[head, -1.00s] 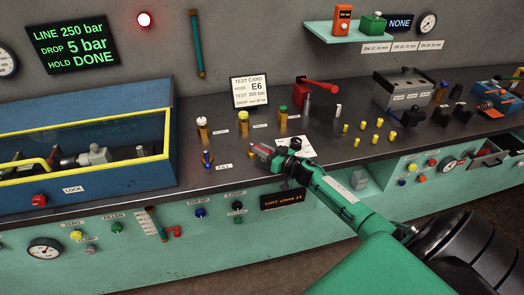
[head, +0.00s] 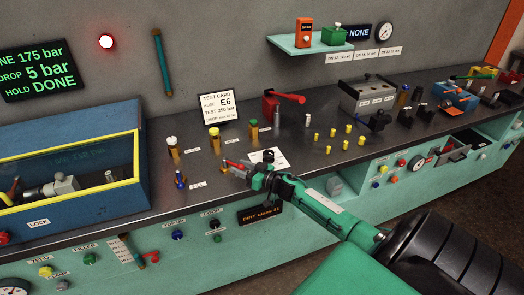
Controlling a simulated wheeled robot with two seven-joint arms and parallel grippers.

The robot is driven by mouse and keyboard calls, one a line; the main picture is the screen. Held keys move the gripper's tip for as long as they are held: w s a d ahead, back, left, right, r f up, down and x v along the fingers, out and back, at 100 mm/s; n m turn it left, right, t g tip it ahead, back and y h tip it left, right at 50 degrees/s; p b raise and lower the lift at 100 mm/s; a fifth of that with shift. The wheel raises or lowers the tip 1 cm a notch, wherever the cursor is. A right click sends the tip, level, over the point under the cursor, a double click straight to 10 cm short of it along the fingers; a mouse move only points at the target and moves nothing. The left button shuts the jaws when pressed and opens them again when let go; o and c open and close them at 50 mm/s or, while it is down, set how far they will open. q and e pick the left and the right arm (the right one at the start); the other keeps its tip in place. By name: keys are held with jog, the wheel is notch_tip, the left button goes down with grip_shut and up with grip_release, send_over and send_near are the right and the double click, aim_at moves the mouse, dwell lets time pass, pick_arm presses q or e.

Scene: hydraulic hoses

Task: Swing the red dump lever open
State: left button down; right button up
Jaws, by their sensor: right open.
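A red lever (head: 290,97) sticks out to the right from the top of a red block (head: 270,109) at the back of the bench. A smaller red handle (head: 151,257) sits on the front panel below; no readable label tells which one is the dump lever. My right gripper (head: 229,165) is open over the bench's front part, in front of the red block and to its left, apart from both red handles. I see nothing between its fingers. My left gripper is out of view.
Capped fittings (head: 252,131) and a test card (head: 217,108) stand behind my right gripper. A blue box with a yellow frame (head: 142,160) is at left. Several yellow pegs (head: 331,133) stand right of the red block. The green screen (head: 39,69) reads 175 bar.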

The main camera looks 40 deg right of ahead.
jog(key=b+v, duration=0.1)
jog(key=v, duration=1)
jog(key=shift+s+b, duration=0.2)
jog(key=shift+b, duration=0.1)
